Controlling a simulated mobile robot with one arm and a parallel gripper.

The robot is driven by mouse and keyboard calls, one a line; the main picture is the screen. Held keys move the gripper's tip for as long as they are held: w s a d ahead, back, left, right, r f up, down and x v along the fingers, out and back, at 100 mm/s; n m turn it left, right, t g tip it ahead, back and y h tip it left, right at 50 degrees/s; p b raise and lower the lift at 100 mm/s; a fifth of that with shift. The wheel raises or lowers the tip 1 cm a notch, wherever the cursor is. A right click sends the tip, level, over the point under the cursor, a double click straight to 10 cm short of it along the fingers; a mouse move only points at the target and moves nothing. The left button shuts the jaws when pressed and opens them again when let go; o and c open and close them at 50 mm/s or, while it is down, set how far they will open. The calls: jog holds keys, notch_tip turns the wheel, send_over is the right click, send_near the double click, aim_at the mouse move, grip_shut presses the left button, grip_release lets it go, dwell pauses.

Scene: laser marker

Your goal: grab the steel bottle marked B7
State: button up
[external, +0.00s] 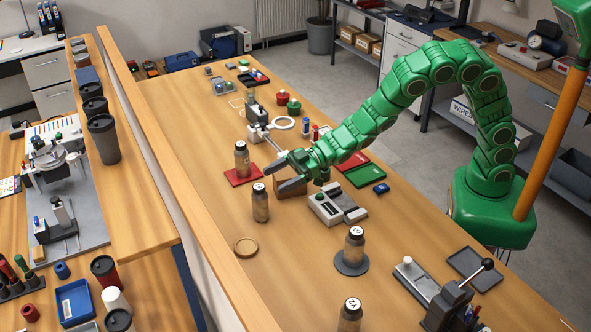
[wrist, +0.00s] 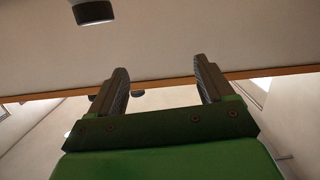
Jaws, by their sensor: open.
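Several steel bottles with white-topped caps stand upright on the wooden bench in the external view. One bottle (external: 242,160) is on a red mat, one bottle (external: 260,206) is on bare wood, one bottle (external: 353,252) is on a grey disc, and one bottle (external: 349,318) is at the bottom edge, partly cut off. The cap marks are too small to read surely, so I cannot tell which is B7. My gripper (external: 273,177) is open and empty, just right of the two farther bottles and apart from them. The wrist view also shows its parted fingers (wrist: 160,68).
A round tan coaster (external: 246,247) lies nearer the front. A raised wooden ledge (external: 190,190) runs along the bench's left side. Bare wood lies around the coaster.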

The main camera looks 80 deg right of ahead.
aim_at(254, 193)
jog(key=w+m, duration=0.1)
jog(key=w, duration=0.1)
jog(key=w+d+m+t+h, duration=0.1)
jog(key=w, duration=0.1)
jog(key=w+d+t+h, duration=0.1)
jog(key=w, duration=0.1)
jog(key=shift+d+f+m, duration=0.1)
jog(key=shift+f+m, duration=0.25)
jog(key=shift+m, duration=0.05)
jog(key=shift+w+f, duration=0.1)
jog(key=shift+f, duration=1.75)
jog(key=shift+w+a+f, duration=0.1)
jog(key=shift+w+f, duration=0.1)
jog(key=shift+f, duration=0.7)
jog(key=shift+w+a+f, duration=0.1)
jog(key=shift+w+f, duration=0.05)
jog(key=shift+f, duration=0.75)
jog(key=shift+x, duration=1.05)
jog(key=shift+r, duration=0.1)
jog(key=c, duration=1.4)
